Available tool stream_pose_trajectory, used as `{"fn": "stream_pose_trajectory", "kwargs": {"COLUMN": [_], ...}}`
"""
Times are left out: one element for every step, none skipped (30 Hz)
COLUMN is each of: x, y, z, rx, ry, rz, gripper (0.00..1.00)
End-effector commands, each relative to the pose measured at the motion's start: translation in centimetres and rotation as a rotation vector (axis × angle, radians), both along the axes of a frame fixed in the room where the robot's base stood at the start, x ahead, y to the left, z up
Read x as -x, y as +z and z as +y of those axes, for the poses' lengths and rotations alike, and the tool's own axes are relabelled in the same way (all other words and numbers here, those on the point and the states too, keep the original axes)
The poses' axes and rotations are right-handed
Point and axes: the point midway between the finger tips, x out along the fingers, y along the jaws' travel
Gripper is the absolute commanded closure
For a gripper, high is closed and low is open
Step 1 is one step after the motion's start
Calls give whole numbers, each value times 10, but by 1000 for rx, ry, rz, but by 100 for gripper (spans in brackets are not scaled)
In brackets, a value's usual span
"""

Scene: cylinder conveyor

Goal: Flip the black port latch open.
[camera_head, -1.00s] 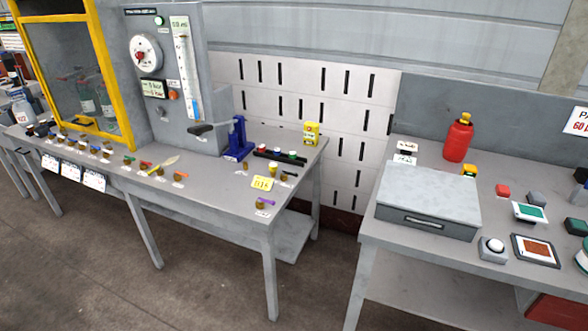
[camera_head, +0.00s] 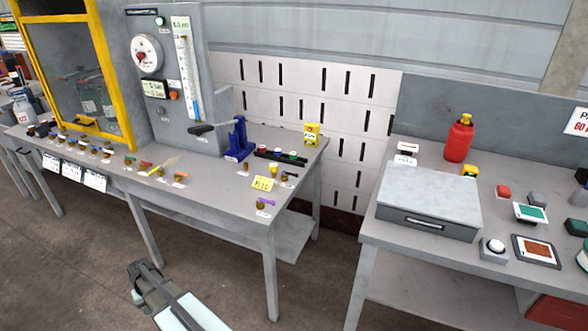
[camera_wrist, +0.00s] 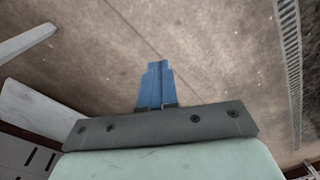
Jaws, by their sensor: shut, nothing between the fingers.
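On the left bench (camera_head: 215,195), small brown fittings carry coloured levers. One near the right end has a short black lever (camera_head: 290,174), which may be the black port latch; it is too small to tell its position. A fitting with a purple lever (camera_head: 267,203) stands nearer the front corner. My gripper (camera_wrist: 156,66) shows in the wrist view with its blue fingers together, empty, over bare floor. In the head view my arm shows at the bottom, in front of the bench; I cannot make out the fingertips there.
A blue stand (camera_head: 238,142), a yellow tag (camera_head: 264,183) and a black rail (camera_head: 280,156) crowd the bench's right end. A yellow-framed cabinet (camera_head: 75,70) stands left. A gap separates the right bench (camera_head: 395,253), which bears a grey box (camera_head: 428,205) and red bottle (camera_head: 458,140).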

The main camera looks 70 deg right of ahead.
Motion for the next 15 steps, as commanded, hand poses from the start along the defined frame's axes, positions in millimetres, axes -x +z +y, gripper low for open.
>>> {"fn": "stream_pose_trajectory", "kwargs": {"x": [-16, -23, -31, -38, -44, -52, -58, -64, -71, -76, -81, -88, -92, -97, -102], "y": [11, 18, 26, 33, 40, 49, 57, 64, 74, 82, 89, 100, 108, 116, 128], "z": [-16, -23, -33, -41, -49, -59, -67, -75, -86, -95, -103, -115, -124, -133, -146], "rx": [6, 10, 13, 17, 21, 25, 28, 32, 37, 41, 44, 50, 54, 58, 64], "ry": [-22, -34, -48, -59, -70, -84, -95, -107, -122, -134, -146, -161, -172, -184, -200], "rz": [-25, -38, -55, -68, -81, -98, -111, -123, -140, -153, -165, -181, -195, -206, -223], "gripper": [100, 100, 100, 100, 100, 100, 100, 100, 100, 100, 100, 100, 100, 100, 100]}}
